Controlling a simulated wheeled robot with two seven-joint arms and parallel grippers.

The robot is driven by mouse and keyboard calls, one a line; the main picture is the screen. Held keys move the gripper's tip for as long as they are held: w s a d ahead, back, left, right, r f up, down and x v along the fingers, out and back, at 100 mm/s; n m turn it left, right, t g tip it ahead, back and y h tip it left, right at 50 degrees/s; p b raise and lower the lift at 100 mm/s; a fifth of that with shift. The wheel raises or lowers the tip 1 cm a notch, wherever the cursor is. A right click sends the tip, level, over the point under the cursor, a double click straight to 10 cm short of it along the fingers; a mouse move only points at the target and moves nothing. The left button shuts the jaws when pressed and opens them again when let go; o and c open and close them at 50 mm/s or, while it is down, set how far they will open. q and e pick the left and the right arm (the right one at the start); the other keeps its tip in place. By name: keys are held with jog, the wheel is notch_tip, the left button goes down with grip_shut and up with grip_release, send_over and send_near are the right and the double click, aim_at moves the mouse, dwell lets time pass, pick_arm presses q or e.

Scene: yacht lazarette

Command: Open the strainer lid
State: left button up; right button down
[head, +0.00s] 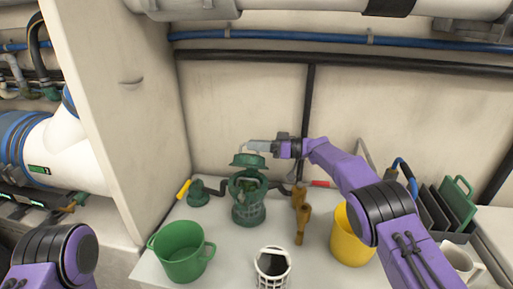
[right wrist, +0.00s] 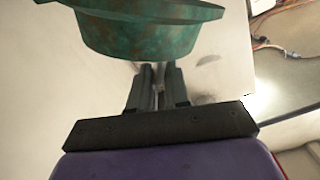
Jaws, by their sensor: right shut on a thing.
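The strainer (head: 249,212) is a green caged body standing on the white bench, with its top open and greenish matter showing inside. Its green lid (head: 248,160) is held just above the body, with a visible gap between them. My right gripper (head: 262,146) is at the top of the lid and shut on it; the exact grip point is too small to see. In the right wrist view the worn green lid (right wrist: 140,28) fills the top, beyond the closed fingers (right wrist: 157,75). My left arm shows at the lower left, but its gripper is out of view.
A green bucket (head: 181,255) stands front left, a white basket (head: 272,268) front centre, and a yellow bucket (head: 348,245) to the right. A brown valve handle (head: 301,220) is right of the strainer.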

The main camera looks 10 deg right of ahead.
jog(key=shift+d, duration=0.1)
jog(key=c, duration=1.3)
grip_release()
jog(key=shift+c, duration=0.2)
jog(key=shift+o, duration=0.7)
jog(key=shift+w+f, duration=0.2)
jog(key=shift+d, duration=0.1)
jog(key=b+v, duration=0.1)
jog(key=v, duration=0.6)
jog(key=shift+d, duration=0.15)
